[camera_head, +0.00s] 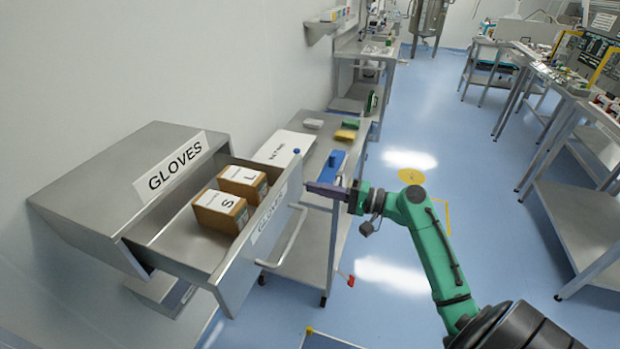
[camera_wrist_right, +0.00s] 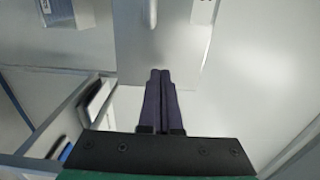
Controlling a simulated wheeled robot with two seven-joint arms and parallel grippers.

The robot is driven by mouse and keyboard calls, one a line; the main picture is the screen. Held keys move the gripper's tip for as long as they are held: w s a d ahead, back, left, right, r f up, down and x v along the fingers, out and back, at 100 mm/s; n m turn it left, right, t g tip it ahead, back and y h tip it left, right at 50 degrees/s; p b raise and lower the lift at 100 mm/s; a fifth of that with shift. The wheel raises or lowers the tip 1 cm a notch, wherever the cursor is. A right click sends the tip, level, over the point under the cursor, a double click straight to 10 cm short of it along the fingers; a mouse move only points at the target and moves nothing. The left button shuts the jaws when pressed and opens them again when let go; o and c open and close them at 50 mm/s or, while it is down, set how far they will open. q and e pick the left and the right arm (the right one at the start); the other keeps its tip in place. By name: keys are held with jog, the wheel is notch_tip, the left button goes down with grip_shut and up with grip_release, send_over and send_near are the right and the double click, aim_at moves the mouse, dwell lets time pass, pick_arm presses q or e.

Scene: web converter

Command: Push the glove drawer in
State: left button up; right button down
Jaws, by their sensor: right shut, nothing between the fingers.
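The glove drawer (camera_head: 232,285) is pulled out of the steel cabinet (camera_head: 120,180) labelled GLOVES. Its front panel carries a GLOVES label and a bar handle (camera_head: 290,240). Two brown boxes, marked S (camera_head: 218,214) and L (camera_head: 243,183), stand inside it. My right gripper (camera_head: 308,187) is shut and empty, its fingers pointing at the drawer front near its far end. I cannot tell whether they touch it. In the right wrist view the shut fingertips (camera_wrist_right: 160,72) are seen before the grey drawer front (camera_wrist_right: 190,50), with part of the handle (camera_wrist_right: 150,12) above. My left gripper is out of view.
A steel cart (camera_head: 318,235) stands behind the drawer, with a blue item (camera_head: 332,165) and small packs on top. Further steel tables (camera_head: 575,225) line the right. The blue floor between is open. A white wall is at left.

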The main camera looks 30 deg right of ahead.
jog(key=shift+w+a+r, duration=0.15)
jog(key=shift+w+a, duration=0.25)
jog(key=shift+w, duration=0.1)
jog(key=shift+w+a+f, duration=0.2)
jog(key=shift+w+f, duration=0.05)
jog(key=shift+w, duration=0.15)
jog(key=b+x, duration=0.4)
jog(key=x, duration=1.3)
jog(key=shift+w+a+f+b, duration=0.1)
jog(key=shift+w+a+b, duration=0.15)
jog(key=shift+w+b, duration=0.1)
jog(key=shift+w+a, duration=0.35)
jog(key=shift+r, duration=0.4)
